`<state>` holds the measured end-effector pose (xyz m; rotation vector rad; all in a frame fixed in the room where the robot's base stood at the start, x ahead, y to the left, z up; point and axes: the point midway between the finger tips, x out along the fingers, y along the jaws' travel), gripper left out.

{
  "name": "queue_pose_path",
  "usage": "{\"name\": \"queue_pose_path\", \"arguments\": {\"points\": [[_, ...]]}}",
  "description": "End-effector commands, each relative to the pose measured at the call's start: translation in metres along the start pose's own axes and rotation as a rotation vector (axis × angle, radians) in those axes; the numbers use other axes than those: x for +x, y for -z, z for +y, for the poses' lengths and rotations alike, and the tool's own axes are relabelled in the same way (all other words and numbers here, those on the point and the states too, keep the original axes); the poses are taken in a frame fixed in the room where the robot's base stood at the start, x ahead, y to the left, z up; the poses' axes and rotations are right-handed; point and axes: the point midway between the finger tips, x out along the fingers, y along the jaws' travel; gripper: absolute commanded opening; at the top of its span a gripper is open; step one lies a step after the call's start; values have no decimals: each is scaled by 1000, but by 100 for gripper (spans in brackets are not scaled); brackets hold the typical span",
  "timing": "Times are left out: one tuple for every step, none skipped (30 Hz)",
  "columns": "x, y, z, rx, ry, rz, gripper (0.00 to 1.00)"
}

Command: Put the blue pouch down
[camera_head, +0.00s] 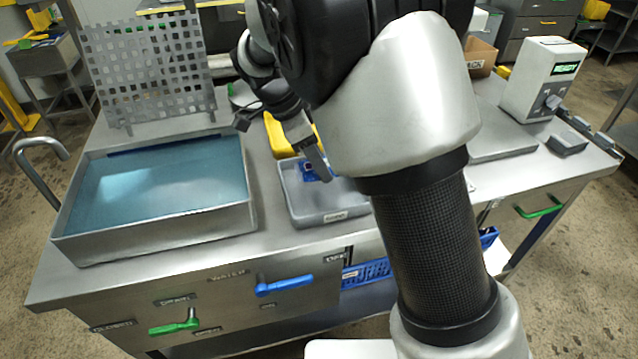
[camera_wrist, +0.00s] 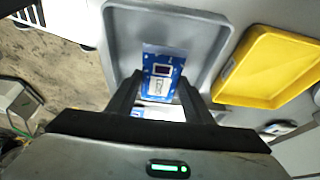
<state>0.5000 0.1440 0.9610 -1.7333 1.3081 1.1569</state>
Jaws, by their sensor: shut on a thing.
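The blue pouch (camera_wrist: 160,75) is between the fingers of my gripper (camera_wrist: 160,90) in the wrist view. It has a white label and a dark window. In the head view a small part of the blue pouch (camera_head: 313,170) shows beside my gripper (camera_head: 322,168), over the grey tray (camera_head: 335,217). The grey tray also fills the area behind the pouch in the wrist view (camera_wrist: 118,40). My gripper is shut on the pouch. I cannot tell whether the pouch touches the tray floor. My arm hides the tray's right part in the head view.
A yellow tray (camera_head: 282,140) lies behind the grey tray. A water-filled metal basin (camera_head: 150,238) is at left, with a perforated plate (camera_head: 150,70) standing behind it. A white device with a green display (camera_head: 541,80) stands at right. Blue and green handles are on the bench front.

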Motion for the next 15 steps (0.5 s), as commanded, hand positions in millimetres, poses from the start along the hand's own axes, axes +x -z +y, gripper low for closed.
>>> {"name": "queue_pose_path", "arguments": {"points": [[6,-2,0,0,-1,1,19],[8,-3,0,0,-1,1,19],[11,-4,0,0,0,0,19],[14,-6,0,0,0,0,19],[18,-7,0,0,-1,1,19],[25,-10,1,0,-2,1,19],[30,-12,1,-1,-2,1,19],[35,-14,1,-1,-2,1,19],[41,-16,0,-1,-2,1,19],[45,-18,0,-1,-1,0,19],[48,-19,0,-1,0,0,19],[50,-20,0,0,0,0,19],[51,-21,0,0,1,0,19],[51,-21,0,0,1,0,19],[50,-20,0,0,2,0,19]]}}
